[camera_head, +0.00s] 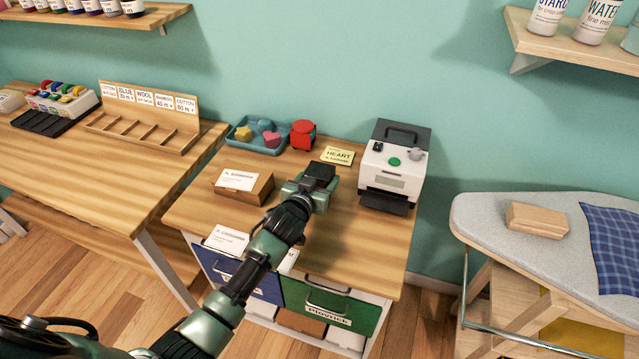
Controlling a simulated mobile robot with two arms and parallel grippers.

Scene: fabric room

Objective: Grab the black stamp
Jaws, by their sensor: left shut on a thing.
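My left gripper (314,184) is over the middle of the wooden cabinet top (347,222), its arm coming in from the lower left. It is shut on a dark block-shaped thing, which I take to be the black stamp (320,171). The gripper hides part of the stamp, and I cannot tell whether the stamp touches the wood. My right gripper is not in view.
A blue tray (238,143) with colored shapes, a red object (302,135) and a "HEART" card (338,156) lie behind. A cardboard box (243,187) stands left, a white machine (394,168) right. An ironing board (500,225) is farther right.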

